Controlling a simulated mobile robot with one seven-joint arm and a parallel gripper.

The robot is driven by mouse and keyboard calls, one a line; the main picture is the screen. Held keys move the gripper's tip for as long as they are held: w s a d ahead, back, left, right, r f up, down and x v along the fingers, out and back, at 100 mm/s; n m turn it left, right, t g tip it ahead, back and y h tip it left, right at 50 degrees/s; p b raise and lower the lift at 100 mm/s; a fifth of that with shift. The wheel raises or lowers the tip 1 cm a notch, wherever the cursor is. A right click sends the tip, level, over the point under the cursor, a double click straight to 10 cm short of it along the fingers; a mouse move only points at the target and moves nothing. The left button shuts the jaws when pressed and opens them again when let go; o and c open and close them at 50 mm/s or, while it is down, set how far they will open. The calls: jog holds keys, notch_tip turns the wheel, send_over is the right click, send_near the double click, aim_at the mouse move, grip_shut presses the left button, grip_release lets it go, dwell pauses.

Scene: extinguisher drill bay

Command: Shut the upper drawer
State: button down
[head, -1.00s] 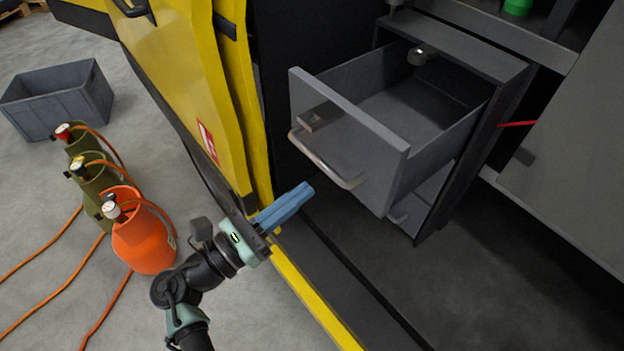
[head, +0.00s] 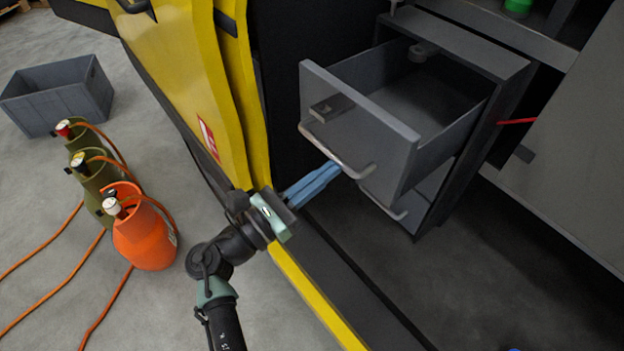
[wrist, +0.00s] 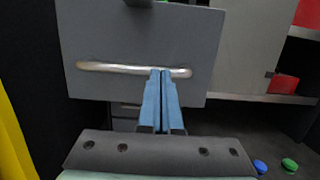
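The upper drawer (head: 360,125) is pulled out of its grey cabinet (head: 470,45), less far than earlier, and looks empty apart from a fitting at its back. A metal bar handle (head: 335,153) runs across its front; the handle also shows in the wrist view (wrist: 110,67). My gripper (head: 335,168) is at the drawer front, its blue fingers close together with nothing seen between them. In the wrist view the fingertips (wrist: 163,72) overlap the right part of the handle, at or against the front. Exact contact is hard to tell.
A lower drawer (head: 385,205) sits below, slightly out or flush; I cannot tell. A yellow door (head: 190,80) stands left of my gripper. Orange and olive cylinders (head: 145,240) with hoses and a grey crate (head: 58,95) are on the floor at left.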

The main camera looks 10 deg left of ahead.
jog(key=f+b+x, duration=0.1)
jog(key=b+x, duration=0.1)
jog(key=x, duration=0.4)
jog(key=f+b+x, duration=0.1)
jog(key=b+x, duration=0.1)
jog(key=x, duration=0.5)
jog(key=f+b+x, duration=0.2)
jog(key=b+x, duration=0.1)
jog(key=x, duration=0.4)
jog(key=shift+w+d+r, duration=0.1)
jog(key=shift+w+d, duration=0.25)
jog(key=shift+d, duration=0.1)
jog(key=shift+w+d+r+b, duration=0.1)
jog(key=shift+w+d+b, duration=0.2)
jog(key=shift+w+d, duration=0.05)
jog(key=shift+r, duration=0.3)
